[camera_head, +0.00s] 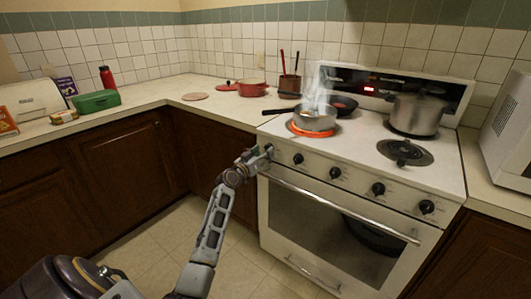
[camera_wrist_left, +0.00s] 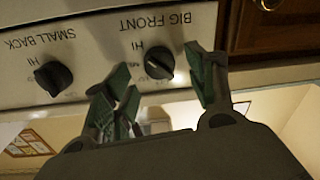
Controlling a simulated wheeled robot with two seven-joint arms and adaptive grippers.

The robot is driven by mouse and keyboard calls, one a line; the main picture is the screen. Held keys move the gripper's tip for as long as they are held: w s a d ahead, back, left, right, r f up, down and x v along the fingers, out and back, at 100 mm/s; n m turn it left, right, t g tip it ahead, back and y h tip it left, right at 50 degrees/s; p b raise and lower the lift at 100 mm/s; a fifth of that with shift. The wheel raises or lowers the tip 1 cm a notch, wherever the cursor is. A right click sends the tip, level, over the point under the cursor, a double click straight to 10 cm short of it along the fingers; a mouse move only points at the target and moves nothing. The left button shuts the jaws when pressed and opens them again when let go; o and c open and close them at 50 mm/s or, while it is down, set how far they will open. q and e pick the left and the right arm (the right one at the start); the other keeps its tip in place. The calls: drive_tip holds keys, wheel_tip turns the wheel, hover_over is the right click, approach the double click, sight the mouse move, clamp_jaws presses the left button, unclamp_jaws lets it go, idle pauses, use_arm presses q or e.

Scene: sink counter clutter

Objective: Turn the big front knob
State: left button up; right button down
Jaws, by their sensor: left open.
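The big front knob (camera_wrist_left: 160,62) is a black dial under the "BIG FRONT" label, shown upside down in the left wrist view. My left gripper (camera_wrist_left: 160,70) is open, with its green-padded fingers on either side of the knob. I cannot tell whether they touch it. In the head view my left gripper (camera_head: 256,158) is at the left end of the stove's front panel and mostly hides this knob. The small back knob (camera_wrist_left: 53,77) is beside it. The front left burner (camera_head: 294,130) glows orange under a steaming pan (camera_head: 316,120). My right gripper is not in view.
More knobs (camera_head: 378,188) line the panel to the right. The oven door handle (camera_head: 340,208) runs below. A large pot (camera_head: 416,113) stands at the back right, near an empty coil burner (camera_head: 405,152). The pan's handle (camera_head: 279,111) points left over the counter. The floor in front is clear.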

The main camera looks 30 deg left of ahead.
use_arm(q)
drive_tip(key=shift+w, duration=1.05)
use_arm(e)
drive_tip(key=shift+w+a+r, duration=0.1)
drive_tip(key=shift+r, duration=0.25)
use_arm(q)
drive_tip(key=shift+c, duration=0.2)
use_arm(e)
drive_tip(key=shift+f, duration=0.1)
use_arm(q)
drive_tip(key=c, duration=1)
